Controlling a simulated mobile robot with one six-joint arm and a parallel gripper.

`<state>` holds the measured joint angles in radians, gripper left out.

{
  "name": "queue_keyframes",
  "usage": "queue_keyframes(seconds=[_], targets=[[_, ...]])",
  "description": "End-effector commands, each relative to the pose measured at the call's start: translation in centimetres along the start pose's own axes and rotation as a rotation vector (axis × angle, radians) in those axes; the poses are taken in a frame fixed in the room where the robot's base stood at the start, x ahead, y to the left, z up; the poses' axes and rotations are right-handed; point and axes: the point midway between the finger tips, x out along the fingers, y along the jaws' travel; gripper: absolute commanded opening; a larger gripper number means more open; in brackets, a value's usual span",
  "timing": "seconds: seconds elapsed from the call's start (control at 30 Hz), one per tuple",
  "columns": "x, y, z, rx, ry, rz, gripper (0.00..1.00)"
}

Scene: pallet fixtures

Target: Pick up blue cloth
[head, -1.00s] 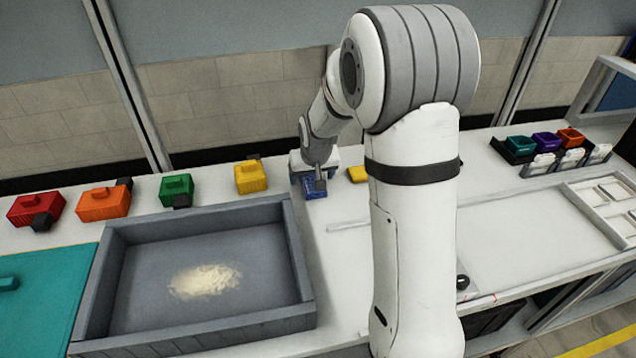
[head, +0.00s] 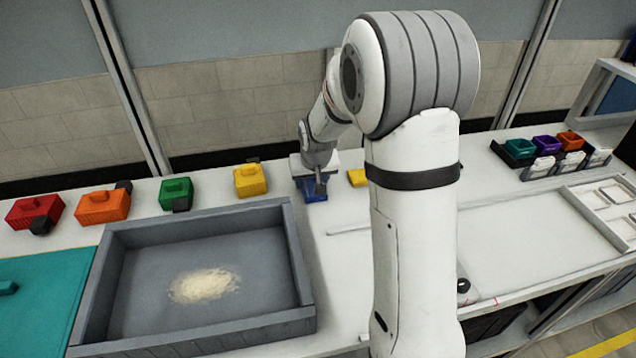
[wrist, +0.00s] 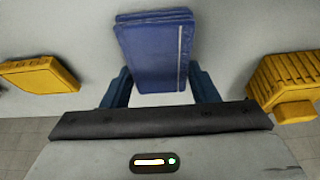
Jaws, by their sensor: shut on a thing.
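The blue cloth (wrist: 150,55) is a folded, layered blue pad with a pale stripe near one edge. In the wrist view it sits between the two fingers of my gripper (wrist: 158,90), which is shut on it. In the head view the cloth (head: 314,194) shows as a small blue patch under my gripper (head: 318,185), behind the right end of the grey tray. My wrist hides part of the cloth there. I cannot tell whether it touches the table.
A yellow block (head: 251,180) stands left of my gripper and a flat yellow piece (head: 357,177) lies to its right. A grey walled tray (head: 120,225) with pale powder is in front. Green (head: 176,192), orange (head: 103,206) and red (head: 35,211) blocks line the back left.

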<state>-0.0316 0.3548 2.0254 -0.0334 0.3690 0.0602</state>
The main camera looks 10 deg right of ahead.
Motion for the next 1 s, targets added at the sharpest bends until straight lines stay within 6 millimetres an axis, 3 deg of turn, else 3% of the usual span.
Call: queue_keyframes(seconds=[0.17,0.4,0.6,0.97,1.0], targets=[[-1.2,0.0,-0.6,0.000,0.004,0.000,0.32],[-5.9,0.0,-2.5,0.000,0.005,0.000,0.32],[-8.7,-0.1,-3.7,0.000,0.003,-0.001,0.32],[-9.6,-0.1,-4.0,-0.001,0.000,-0.001,0.32],[-9.6,-0.1,-4.0,-0.001,0.000,-0.001,0.53]])
